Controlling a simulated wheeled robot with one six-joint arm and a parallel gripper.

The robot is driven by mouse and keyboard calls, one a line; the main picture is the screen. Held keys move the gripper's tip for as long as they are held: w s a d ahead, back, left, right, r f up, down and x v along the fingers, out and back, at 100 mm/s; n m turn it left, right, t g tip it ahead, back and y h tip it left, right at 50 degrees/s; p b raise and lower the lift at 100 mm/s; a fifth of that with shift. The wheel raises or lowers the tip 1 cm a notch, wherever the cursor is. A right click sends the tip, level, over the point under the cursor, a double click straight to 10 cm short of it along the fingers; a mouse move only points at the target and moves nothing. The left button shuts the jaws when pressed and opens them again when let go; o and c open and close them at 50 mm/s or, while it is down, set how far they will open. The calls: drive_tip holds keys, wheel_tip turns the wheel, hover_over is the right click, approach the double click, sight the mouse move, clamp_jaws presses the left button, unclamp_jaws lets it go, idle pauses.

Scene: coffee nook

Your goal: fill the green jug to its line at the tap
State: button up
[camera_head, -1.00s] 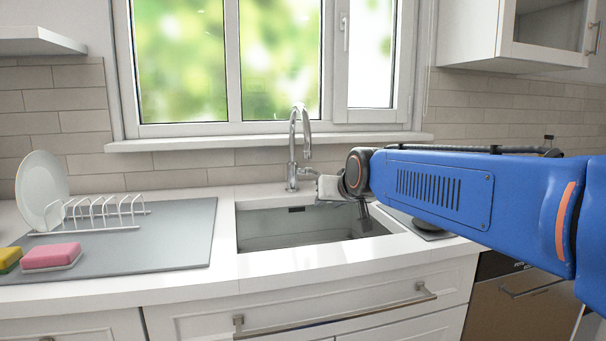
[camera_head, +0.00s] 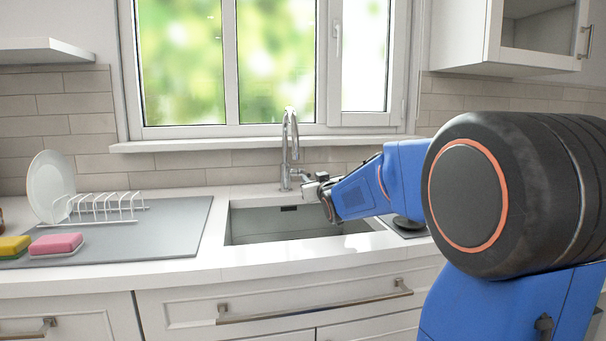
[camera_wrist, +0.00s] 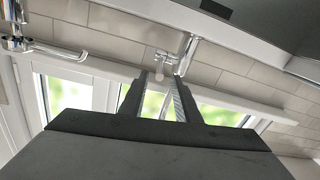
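The chrome tap (camera_head: 289,150) stands behind the sink (camera_head: 285,222), its spout arched above the basin. In the wrist view the tap (camera_wrist: 188,52) appears upside down, just beyond my fingertips. My gripper (camera_head: 313,187) is at the right of the tap's base, close to its side lever; I cannot tell if it touches. In the wrist view the two fingers of my gripper (camera_wrist: 162,82) stand apart, with window light and the tap's spout showing between them. I see no green jug in either view, and no running water is visible.
A grey mat (camera_head: 165,233) left of the sink bears a white rack (camera_head: 105,207), a plate (camera_head: 50,187), a pink sponge (camera_head: 56,243) and a yellow-green sponge (camera_head: 13,247). A window sill (camera_head: 215,144) runs behind the tap. A wall cabinet (camera_head: 500,60) hangs upper right.

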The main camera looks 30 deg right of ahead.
sight(304, 172)
drive_tip(key=x, duration=0.9)
drive_tip(key=shift+w+d, duration=0.1)
drive_tip(key=shift+w, duration=0.25)
drive_tip(key=shift+c, duration=0.2)
clamp_jaws()
